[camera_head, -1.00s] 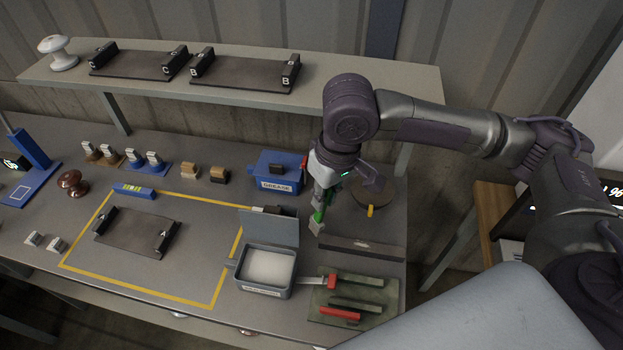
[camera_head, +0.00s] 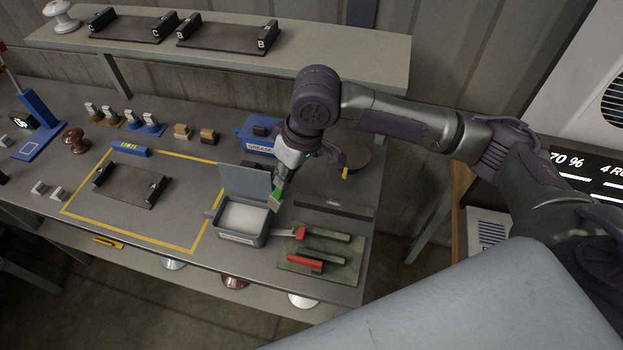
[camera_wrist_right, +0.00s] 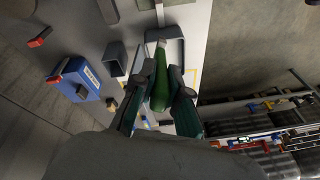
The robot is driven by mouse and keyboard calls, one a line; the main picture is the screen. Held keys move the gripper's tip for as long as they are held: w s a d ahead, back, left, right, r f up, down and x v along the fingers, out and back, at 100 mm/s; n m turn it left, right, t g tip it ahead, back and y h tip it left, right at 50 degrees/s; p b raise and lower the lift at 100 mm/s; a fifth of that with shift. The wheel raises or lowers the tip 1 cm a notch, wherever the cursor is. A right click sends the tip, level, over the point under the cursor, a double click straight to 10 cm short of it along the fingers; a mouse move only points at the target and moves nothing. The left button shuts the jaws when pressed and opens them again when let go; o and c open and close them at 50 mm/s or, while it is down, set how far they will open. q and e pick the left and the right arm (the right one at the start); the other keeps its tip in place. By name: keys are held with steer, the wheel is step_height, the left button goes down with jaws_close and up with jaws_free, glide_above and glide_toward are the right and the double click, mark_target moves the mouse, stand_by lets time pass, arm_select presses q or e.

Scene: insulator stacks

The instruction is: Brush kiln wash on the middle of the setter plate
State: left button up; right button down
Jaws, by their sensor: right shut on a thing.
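The setter plate (camera_head: 128,188), a dark slab with a black block at each end, one lettered A, lies inside the yellow outline on the bench. A grey open tub of white wash (camera_head: 243,217) stands to its right, lid raised at the back. My right gripper (camera_head: 287,172) is shut on a green-handled brush (camera_head: 278,193). The brush is tilted, pale bristles down, near the tub's right rim; I cannot tell whether they touch. In the right wrist view the green handle (camera_wrist_right: 160,92) lies between the fingers. My left gripper is not in view.
Several insulators stand at the back left. A shelf (camera_head: 330,60) with two more plates spans the back.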

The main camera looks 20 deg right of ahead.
steer(key=w+a+n+g+y+p, duration=0.1)
steer(key=w+a+n+p, duration=0.2)
steer(key=w+a+n, duration=0.25)
steer(key=d+b+x, duration=0.1)
steer(key=b+x, duration=0.5)
steer(key=b, duration=0.2)
steer(key=shift+f, duration=0.4)
steer(key=shift+f+m, duration=0.25)
steer(key=shift+f, duration=0.25)
stand_by(0.8)
steer(key=shift+s+f+p, duration=0.15)
steer(key=shift+f+p, duration=0.05)
steer(key=shift+p, duration=0.3)
stand_by(2.0)
steer(key=shift+r, duration=0.1)
step_height(320, 180, up, 7)
steer(key=p, duration=0.8)
stand_by(0.7)
